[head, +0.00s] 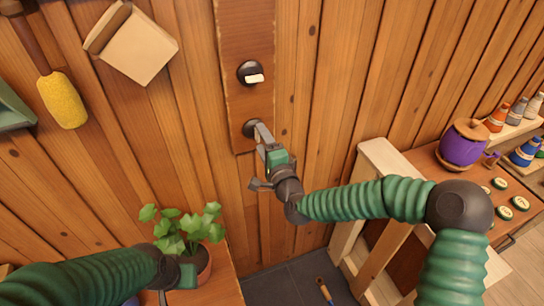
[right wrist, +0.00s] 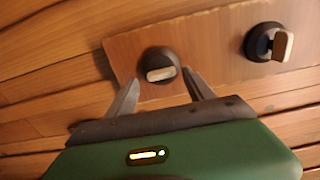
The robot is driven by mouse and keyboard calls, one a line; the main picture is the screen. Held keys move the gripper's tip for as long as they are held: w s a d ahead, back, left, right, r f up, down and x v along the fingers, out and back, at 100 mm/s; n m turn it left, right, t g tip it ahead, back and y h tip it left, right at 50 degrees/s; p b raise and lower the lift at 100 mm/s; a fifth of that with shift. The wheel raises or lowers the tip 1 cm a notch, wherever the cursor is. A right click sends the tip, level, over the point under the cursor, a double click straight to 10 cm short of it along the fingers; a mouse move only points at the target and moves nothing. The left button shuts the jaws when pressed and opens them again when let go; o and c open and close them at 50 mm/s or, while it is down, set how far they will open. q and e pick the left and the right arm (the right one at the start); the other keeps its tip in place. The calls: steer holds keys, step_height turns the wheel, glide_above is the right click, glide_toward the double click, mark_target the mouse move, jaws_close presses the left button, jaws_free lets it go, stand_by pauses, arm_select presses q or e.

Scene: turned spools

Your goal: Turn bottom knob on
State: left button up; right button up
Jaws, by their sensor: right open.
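A reddish wooden panel (head: 232,28) on the plank wall carries two dark round knobs with pale bar handles. The top knob (head: 250,73) has its bar lying about level in the head view. The bottom knob (head: 248,128) is partly hidden there by my right gripper (head: 260,152). In the right wrist view the bottom knob (right wrist: 158,62) sits between the spread fingertips of my right gripper (right wrist: 161,76), which is open; contact is unclear. The top knob (right wrist: 268,43) is to the right, its bar turned across the other's. My left gripper (head: 180,276) is low left; its fingers are not clear.
A potted plant (head: 190,228) stands beside my left gripper. A yellow brush (head: 62,98) and a beige dustpan-like piece (head: 136,48) hang at upper left.

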steer(key=v, duration=1.5)
steer(key=shift+s+d+b, duration=0.2)
steer(key=shift+s+b, duration=0.15)
steer(key=shift+b, duration=0.1)
steer(key=shift+f, duration=0.1)
